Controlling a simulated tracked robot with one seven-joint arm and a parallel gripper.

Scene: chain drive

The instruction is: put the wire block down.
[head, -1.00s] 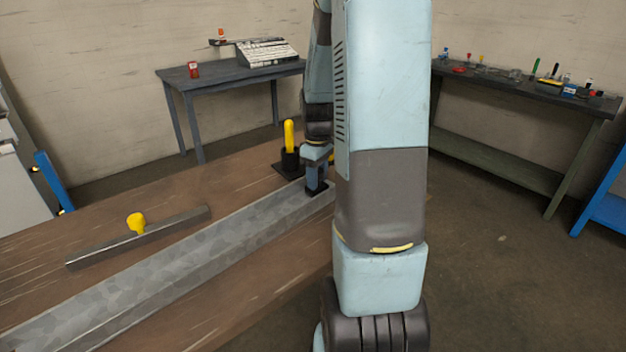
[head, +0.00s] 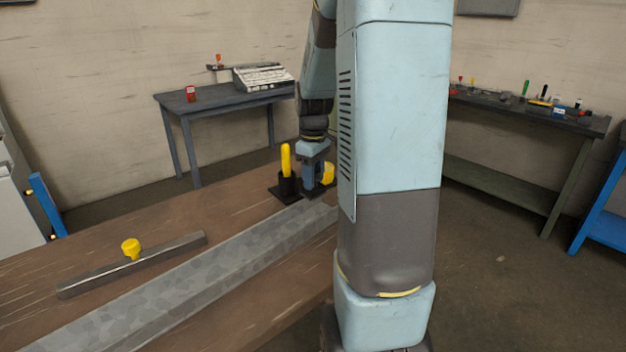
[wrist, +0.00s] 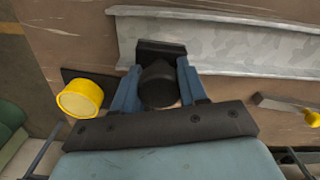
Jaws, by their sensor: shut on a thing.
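My gripper (wrist: 158,90) is shut on the wire block (wrist: 158,87), a dark block with a rounded body and a flat square end, between its two blue fingers. In the wrist view the block's flat end overlaps the left end of the steel beam (wrist: 235,45); I cannot tell whether they touch.
A yellow handle (head: 286,160) stands in a black holder (head: 288,188) close left of my gripper. A grey bar (head: 165,255) with a yellow knob (head: 131,247) lies on the brown table (head: 80,240), left of the beam. Side tables stand behind.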

